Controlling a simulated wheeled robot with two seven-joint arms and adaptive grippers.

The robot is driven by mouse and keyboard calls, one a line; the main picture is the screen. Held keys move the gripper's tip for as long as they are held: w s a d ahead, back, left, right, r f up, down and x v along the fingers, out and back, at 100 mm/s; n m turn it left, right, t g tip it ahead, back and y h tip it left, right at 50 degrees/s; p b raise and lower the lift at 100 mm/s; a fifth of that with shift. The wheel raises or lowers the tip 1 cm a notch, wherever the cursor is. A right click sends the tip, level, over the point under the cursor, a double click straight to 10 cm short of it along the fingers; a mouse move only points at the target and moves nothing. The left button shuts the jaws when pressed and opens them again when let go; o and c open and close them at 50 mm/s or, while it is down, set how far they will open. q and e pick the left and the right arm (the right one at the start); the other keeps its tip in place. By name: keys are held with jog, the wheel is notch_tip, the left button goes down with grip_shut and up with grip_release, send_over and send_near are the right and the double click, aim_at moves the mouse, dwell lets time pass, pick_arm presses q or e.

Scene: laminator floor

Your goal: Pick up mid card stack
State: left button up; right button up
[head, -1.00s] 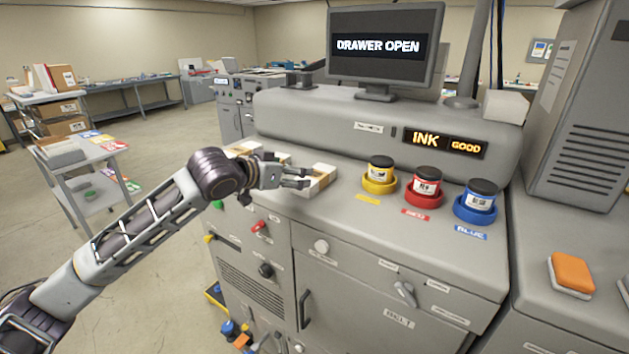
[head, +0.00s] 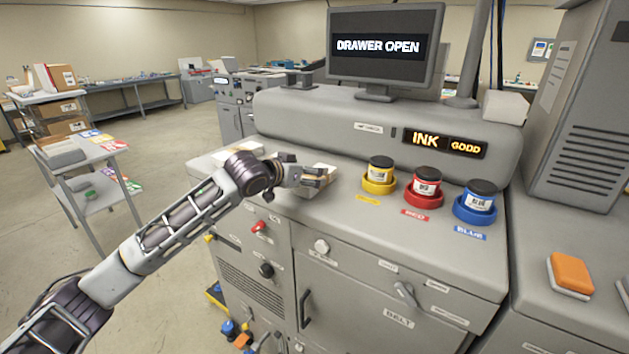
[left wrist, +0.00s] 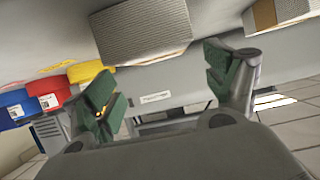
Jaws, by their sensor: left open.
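My left gripper (head: 308,176) is over the machine top at the right-hand card stack (head: 318,167), partly covering it in the head view. The mid stack is largely hidden behind the gripper and wrist there. Another pale stack (head: 246,149) shows farther left. In the left wrist view, my left gripper (left wrist: 168,90) has its green-padded fingers wide apart, with nothing between them. A card stack (left wrist: 140,30) with layered edges lies beyond the gap, and another stack (left wrist: 285,12) is at the upper right. I cannot tell which is the mid one. My right gripper is not in view.
Yellow (head: 380,176), red (head: 424,187) and blue (head: 476,202) ink pots stand right of the stacks. A monitor (head: 385,50) reading "DRAWER OPEN" rises behind. An orange block (head: 570,275) lies on the right counter. The machine top in front of the pots is clear.

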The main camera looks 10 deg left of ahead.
pick_arm(q)
jog(key=shift+w+d+f, duration=0.15)
jog(key=shift+w, duration=0.15)
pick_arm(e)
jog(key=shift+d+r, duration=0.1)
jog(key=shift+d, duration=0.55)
pick_arm(q)
jog(key=shift+w+d+f, duration=0.1)
jog(key=shift+w, duration=0.1)
jog(key=shift+x, duration=2.35)
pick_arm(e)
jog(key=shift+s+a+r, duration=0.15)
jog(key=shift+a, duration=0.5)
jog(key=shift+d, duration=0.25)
pick_arm(q)
jog(key=shift+f, duration=0.15)
jog(key=c, duration=1.3)
